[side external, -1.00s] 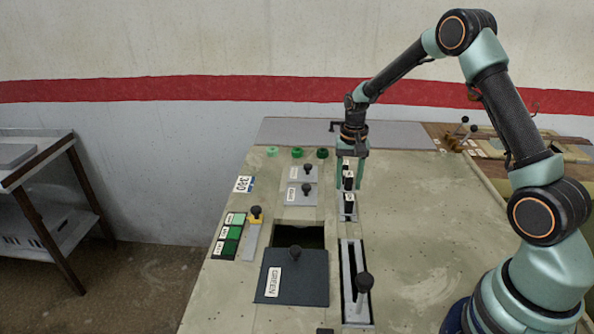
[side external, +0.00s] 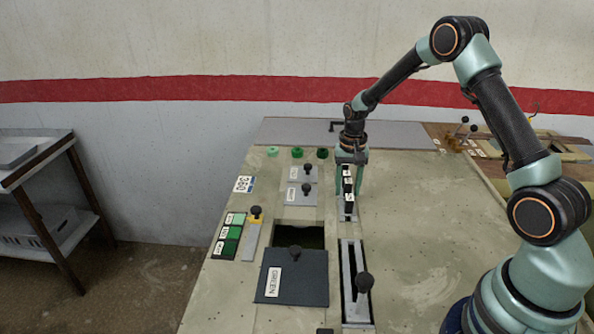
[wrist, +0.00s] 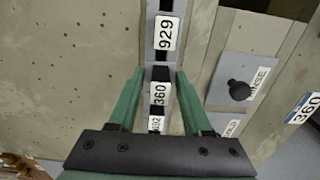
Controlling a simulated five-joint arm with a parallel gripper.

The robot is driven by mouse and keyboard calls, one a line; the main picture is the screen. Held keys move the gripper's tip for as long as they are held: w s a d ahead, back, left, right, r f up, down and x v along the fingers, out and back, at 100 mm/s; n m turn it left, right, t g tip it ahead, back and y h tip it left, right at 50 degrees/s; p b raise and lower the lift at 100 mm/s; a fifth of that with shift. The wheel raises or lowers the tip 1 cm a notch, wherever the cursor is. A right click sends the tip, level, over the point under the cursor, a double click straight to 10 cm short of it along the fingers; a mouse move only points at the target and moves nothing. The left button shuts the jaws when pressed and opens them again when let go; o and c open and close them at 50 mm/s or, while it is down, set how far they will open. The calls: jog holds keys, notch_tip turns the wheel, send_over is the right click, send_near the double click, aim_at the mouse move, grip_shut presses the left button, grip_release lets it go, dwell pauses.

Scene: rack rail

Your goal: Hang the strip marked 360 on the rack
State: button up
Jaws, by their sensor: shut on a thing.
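The strip marked 360 (wrist: 158,97) shows in the wrist view as a black block with a white label. My gripper (wrist: 164,76) has its green fingers on either side of this strip and is shut on it. In the side view my gripper (side external: 350,193) points down over a row of dark, white-labelled strips on a narrow grey rail (side external: 348,217). A strip marked 929 (wrist: 166,33) sits ahead of the held one in the wrist view. Another labelled strip (wrist: 155,122) is behind it, partly hidden. I cannot tell which part is the rack.
A card marked 360 (side external: 244,184) lies left on the table. Knobbed plates (side external: 303,193) stand left of the rail. A dark GREEN cover (side external: 291,278) by an opening and a knobbed slot (side external: 356,300) are nearer. The table right of the rail is clear.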

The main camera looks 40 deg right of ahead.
jog(key=shift+f, duration=0.55)
jog(key=o, duration=1.2)
jog(key=shift+r, duration=0.1)
jog(key=shift+r, duration=3.45)
